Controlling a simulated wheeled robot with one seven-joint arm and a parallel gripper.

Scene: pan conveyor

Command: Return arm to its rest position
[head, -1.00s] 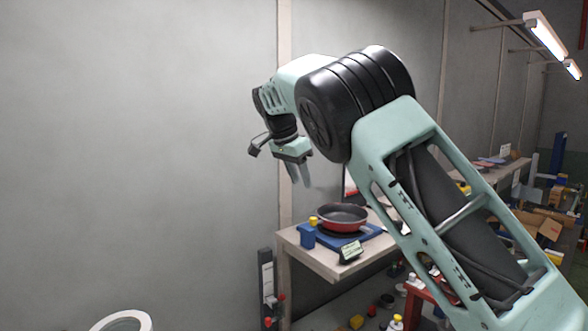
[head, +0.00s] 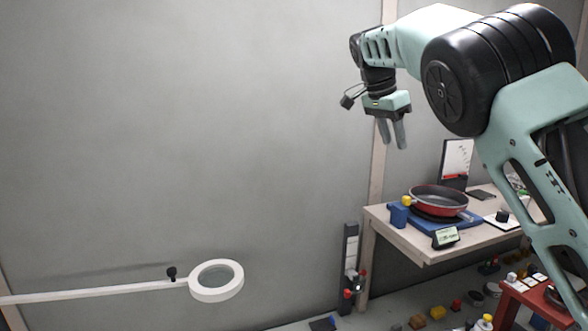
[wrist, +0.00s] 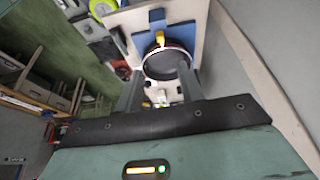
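My gripper (head: 394,133) hangs from my raised arm in the upper right of the head view, fingers pointing down. Its two fingers are apart with nothing between them. In the wrist view my gripper (wrist: 157,92) also shows its fingers spread, with the pan beyond them. The red pan (head: 438,201) with a dark inside sits on a blue stand (head: 460,224) on a wooden table, below and to the right of my gripper and clear of it. The pan also shows in the wrist view (wrist: 168,61).
The wooden table (head: 400,243) stands against the wall, with a small display (head: 446,237) at its front. A white ring lamp (head: 217,294) on a long arm is at lower left. Several small items lie on the floor.

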